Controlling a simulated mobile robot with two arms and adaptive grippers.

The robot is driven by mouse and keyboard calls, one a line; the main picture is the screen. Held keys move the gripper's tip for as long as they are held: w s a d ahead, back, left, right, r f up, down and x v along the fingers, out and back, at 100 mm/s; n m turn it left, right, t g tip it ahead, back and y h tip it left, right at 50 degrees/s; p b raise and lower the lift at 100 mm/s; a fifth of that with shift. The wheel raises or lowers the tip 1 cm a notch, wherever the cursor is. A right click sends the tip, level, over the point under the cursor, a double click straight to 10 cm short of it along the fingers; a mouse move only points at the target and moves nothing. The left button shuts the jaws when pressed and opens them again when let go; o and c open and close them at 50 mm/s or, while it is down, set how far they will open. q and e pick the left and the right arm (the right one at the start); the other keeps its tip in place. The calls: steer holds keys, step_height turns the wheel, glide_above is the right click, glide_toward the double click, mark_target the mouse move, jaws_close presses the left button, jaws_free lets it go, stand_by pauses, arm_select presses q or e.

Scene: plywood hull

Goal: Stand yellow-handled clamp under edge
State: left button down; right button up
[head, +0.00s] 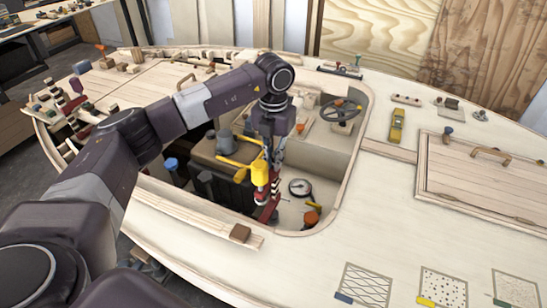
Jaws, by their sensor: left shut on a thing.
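The yellow-handled clamp (260,173) shows in the head view, with yellow parts at the top and a dark red part below. It is over the cockpit opening (347,165) in the pale plywood deck. My left gripper (276,153) reaches down from above and is shut on the clamp. The gripper's fingers and the clamp overlap, so the exact grip point is hard to see. I cannot tell whether the clamp's lower end touches anything. My right gripper is not in view.
A steering wheel (341,111) and a round gauge (300,187) are in the cockpit. A yellow tool (397,125) and a hatch with a handle (490,153) are on the right deck.

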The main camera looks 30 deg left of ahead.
arm_select(q)
steer(key=shift+s+f, duration=0.15)
steer(key=shift+s, duration=0.15)
stand_by(0.9)
steer(key=shift+s, duration=0.15)
stand_by(0.3)
steer(key=shift+s+d+p, duration=0.15)
steer(key=shift+s+p, duration=0.3)
steer(key=shift+s, duration=1.75)
steer(key=shift+s+d, duration=0.15)
steer(key=shift+s, duration=2.25)
steer(key=c, duration=2)
jaws_free()
steer(key=shift+o, duration=0.2)
steer(key=shift+f, duration=0.1)
